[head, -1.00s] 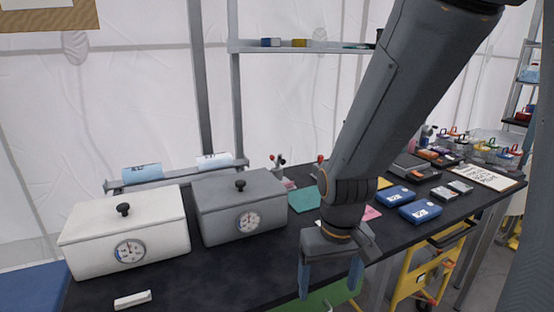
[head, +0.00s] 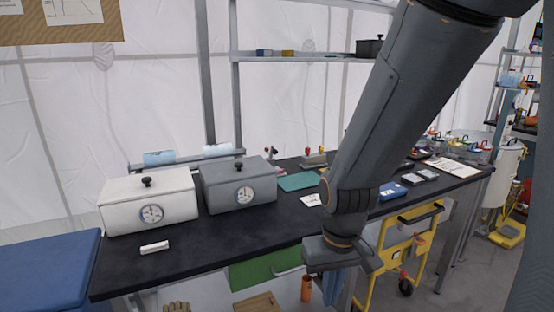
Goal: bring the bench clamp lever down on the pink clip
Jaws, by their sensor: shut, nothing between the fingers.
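My gripper (head: 335,288) hangs at the lower middle of the head view, in front of the bench's front edge. Its blue-grey fingers are together and hold nothing. Two small fixtures with upright knobbed parts stand at the back of the black bench (head: 200,250). One (head: 271,153) is just behind the grey box, with a small pink patch (head: 279,169) beside it. The other (head: 314,158), with red knobs, is further right. Either could be the bench clamp; they are too small to tell. I cannot tell whether the pink patch is the clip. My arm hides part of the bench.
A white box (head: 150,208) and a grey box (head: 240,190), both with dials, stand on the bench. A green mat (head: 298,181) and blue cases lie to the right. A yellow cart (head: 403,255) stands right of my gripper.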

